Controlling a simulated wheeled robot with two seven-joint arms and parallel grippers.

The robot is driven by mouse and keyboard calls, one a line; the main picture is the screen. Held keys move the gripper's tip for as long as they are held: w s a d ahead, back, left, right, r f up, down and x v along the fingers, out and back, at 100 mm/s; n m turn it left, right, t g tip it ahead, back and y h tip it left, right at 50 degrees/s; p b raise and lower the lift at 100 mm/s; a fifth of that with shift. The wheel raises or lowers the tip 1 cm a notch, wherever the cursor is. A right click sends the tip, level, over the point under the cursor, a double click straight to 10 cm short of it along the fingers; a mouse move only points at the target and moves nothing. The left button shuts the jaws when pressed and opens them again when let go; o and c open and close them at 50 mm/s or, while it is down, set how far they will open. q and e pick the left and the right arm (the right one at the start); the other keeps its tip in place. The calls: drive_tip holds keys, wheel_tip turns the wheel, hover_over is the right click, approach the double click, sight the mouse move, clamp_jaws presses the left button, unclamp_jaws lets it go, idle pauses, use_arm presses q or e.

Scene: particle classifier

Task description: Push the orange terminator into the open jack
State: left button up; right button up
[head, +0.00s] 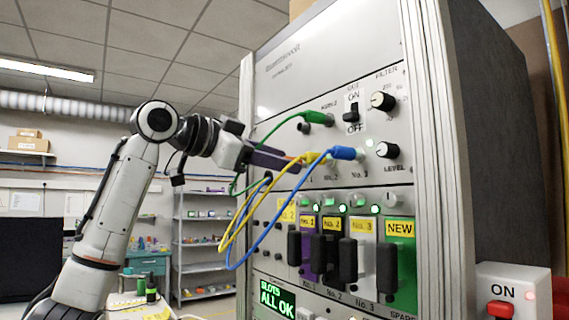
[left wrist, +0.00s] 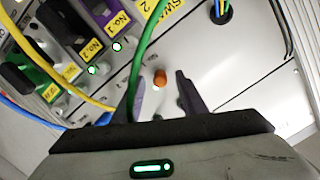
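The orange terminator (left wrist: 160,77) shows in the left wrist view as a small round orange end at the panel, between and slightly beyond my fingertips. My left gripper (left wrist: 158,92) is open, with a finger on each side of it and gaps to both. In the head view my left gripper (head: 290,161) is up against the panel, left of the yellow and blue plugs. It hides most of the terminator there. I cannot make out the open jack clearly; the fingers and cables cover that area. My right gripper is in neither view.
A green cable (left wrist: 150,45) passes close by the left finger in the left wrist view. Yellow (head: 240,215) and blue cables (head: 262,225) hang in loops below the gripper. Labelled modules (head: 333,250) with black handles sit lower in the rack.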

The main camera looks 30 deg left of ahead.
use_arm(q)
drive_tip(key=b+v, duration=0.1)
drive_tip(key=v, duration=0.7)
drive_tip(key=shift+s, duration=0.4)
drive_tip(key=shift+a, duration=0.15)
